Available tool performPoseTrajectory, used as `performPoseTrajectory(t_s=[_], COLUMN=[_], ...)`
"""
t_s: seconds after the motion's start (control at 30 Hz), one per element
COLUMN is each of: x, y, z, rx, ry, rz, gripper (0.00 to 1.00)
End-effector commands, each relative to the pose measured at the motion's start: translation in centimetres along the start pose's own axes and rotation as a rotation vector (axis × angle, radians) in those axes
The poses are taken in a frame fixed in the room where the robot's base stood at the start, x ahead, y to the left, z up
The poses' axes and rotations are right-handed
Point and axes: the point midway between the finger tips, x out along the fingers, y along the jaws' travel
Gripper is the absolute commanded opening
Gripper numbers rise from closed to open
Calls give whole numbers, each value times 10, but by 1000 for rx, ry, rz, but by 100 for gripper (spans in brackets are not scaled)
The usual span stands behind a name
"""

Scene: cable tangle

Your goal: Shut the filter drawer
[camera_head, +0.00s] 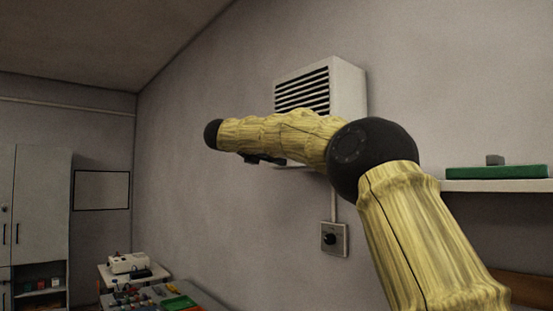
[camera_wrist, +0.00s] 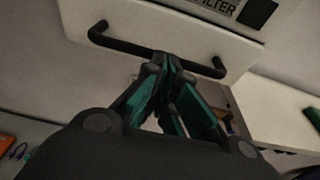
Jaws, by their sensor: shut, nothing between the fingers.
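The filter drawer shows in the wrist view as a pale front panel (camera_wrist: 185,32) with a black bar handle (camera_wrist: 122,44). A label reading "FILTER" (camera_wrist: 215,6) is above it. My gripper (camera_wrist: 170,60) is shut and empty, its fingertips at the middle of the handle in the picture. I cannot tell whether they touch it. In the head view the white louvered wall unit (camera_head: 348,86) is behind my arm, which hides most of its lower part. How far the drawer stands out is not clear.
A wall switch (camera_head: 333,238) is below the unit. A shelf (camera_head: 500,185) with a green tray (camera_head: 497,172) is at the right. A cluttered table (camera_head: 205,296) and a grey cabinet (camera_head: 40,215) are at the lower left. The wall left of the unit is bare.

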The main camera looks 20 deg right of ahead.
Motion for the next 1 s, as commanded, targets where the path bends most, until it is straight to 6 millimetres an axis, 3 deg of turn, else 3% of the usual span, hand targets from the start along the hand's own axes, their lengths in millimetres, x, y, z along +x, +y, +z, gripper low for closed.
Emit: performPoseTrajectory(t_s=[0.3,0.67,0.83,1.0], x=[14,14,3,-21], y=[-2,-4,-3,-3], z=[4,4,3,2], rx=[0,2,2,2], ry=[-1,-1,-1,-3], rz=[-4,-5,-5,-8], gripper=[0,0,0,0])
